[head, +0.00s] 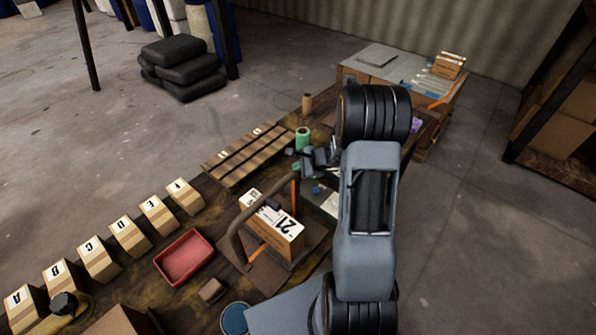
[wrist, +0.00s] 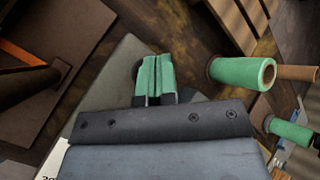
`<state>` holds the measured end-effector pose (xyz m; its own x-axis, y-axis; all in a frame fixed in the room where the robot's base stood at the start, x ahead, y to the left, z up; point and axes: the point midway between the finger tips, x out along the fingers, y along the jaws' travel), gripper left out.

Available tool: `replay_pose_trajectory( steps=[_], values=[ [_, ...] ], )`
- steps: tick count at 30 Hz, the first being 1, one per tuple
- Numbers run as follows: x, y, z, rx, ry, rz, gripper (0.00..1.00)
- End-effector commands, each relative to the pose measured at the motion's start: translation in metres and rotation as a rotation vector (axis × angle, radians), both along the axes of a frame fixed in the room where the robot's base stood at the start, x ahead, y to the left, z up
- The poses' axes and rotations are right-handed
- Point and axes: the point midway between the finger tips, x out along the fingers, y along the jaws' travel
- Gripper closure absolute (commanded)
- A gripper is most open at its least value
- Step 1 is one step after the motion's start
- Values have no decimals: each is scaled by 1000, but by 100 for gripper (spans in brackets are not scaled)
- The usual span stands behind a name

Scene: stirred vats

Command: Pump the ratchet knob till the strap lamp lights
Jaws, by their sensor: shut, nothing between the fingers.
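A carton marked 21 (head: 283,227) sits in a brown frame on the bench in the head view, with an orange strap (head: 296,196) beside it. The orange strap also shows at the upper left of the wrist view (wrist: 20,52). A small black part (head: 272,204) lies on the carton's top; I cannot tell whether it is the ratchet knob. I cannot make out the strap lamp. My gripper (wrist: 154,76) has its green-tipped fingers together with nothing between them. In the head view it is past the carton's far right side, apart from it.
A green roll (head: 302,138) stands near my gripper and shows in the wrist view (wrist: 243,73). A slatted wooden rack (head: 248,157), a red tray (head: 184,258) and several lettered cartons (head: 129,236) lie to the left. My arm hides part of the bench.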

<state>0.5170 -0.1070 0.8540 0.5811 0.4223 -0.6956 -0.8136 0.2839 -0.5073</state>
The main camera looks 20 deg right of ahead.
Motion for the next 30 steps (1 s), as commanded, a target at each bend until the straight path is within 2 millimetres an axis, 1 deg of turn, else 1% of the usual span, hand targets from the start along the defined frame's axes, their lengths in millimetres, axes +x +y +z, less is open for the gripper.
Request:
replay_pose_trajectory(
  steps=[1, 30],
  values=[
    [0, 0, -17, 0, 0, 0, 100],
    [0, -1, -35, 0, 0, 0, 100]
  ],
)
